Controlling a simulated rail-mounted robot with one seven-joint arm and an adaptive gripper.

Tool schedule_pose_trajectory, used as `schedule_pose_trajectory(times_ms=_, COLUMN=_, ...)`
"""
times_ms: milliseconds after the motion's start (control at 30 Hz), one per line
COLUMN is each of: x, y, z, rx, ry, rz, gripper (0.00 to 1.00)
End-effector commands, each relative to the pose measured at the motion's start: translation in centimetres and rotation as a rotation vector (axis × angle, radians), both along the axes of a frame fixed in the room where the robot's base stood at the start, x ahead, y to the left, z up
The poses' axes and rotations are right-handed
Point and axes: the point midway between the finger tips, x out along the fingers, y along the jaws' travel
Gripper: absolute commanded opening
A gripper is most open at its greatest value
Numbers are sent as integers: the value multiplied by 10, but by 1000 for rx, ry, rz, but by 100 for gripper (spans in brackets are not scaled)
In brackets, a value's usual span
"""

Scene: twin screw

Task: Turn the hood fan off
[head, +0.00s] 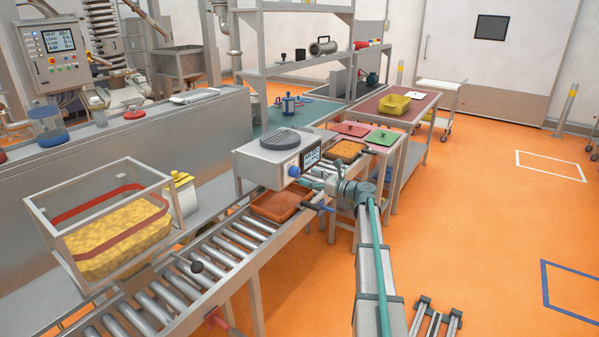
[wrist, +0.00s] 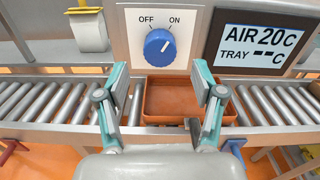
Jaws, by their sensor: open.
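The hood fan is a grey box (head: 265,165) with a round dark grille on top, standing over the roller conveyor. Its blue round knob (wrist: 160,47) is on a white plate marked OFF at upper left and ON at upper right. The knob's white mark points to the upper right, toward ON. In the head view the knob (head: 293,171) shows small on the front face. My gripper (wrist: 160,72) is open and empty, its fingers spread either side of and below the knob, not touching it. In the head view my gripper (head: 309,182) is in front of the box.
A display (wrist: 261,45) right of the knob reads AIR 20C and TRAY -- C. An orange tray (wrist: 185,116) is on the rollers below the knob. A framed bin of yellow pieces (head: 110,235) stands at the left. Open orange floor (head: 480,230) lies at the right.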

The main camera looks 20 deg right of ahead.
Motion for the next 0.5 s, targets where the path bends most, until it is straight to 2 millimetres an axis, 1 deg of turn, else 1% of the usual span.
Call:
schedule_pose_trajectory(times_ms=33, x=10, y=5, z=3, rx=0, ry=0, rz=2, gripper=68)
schedule_pose_trajectory(times_ms=200, x=30, y=17, z=2, rx=-1, ry=0, rz=1, gripper=68)
schedule_pose_trajectory(times_ms=333, x=39, y=23, z=1, rx=-1, ry=0, rz=1, gripper=68)
schedule_pose_trajectory(times_ms=500, x=43, y=26, z=0, rx=-2, ry=0, rz=0, gripper=68)
